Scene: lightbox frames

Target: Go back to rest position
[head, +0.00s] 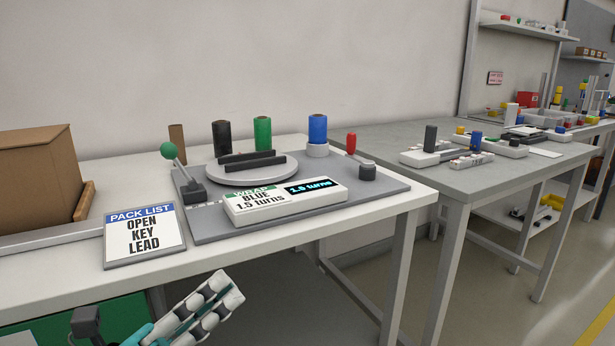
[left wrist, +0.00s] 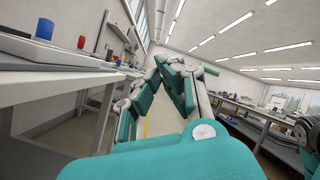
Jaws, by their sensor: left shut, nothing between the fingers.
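My left gripper (head: 224,290) shows at the bottom of the head view, in front of the near table's front edge and lower than its top. Its fingers are closed together with nothing between them. In the left wrist view the same gripper (left wrist: 172,62) points away from the camera, with its fingers meeting and the table to its left. It touches no object that I can see. My right gripper is in neither view.
The white table (head: 60,285) bears a pack list sign (head: 145,236), a cardboard box (head: 38,175) and a grey station with a turntable (head: 222,175), a lever (head: 172,158), spools and a "BLUE 1.5 turns" display (head: 285,203). A second table (head: 470,180) stands to the right, with floor beyond it.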

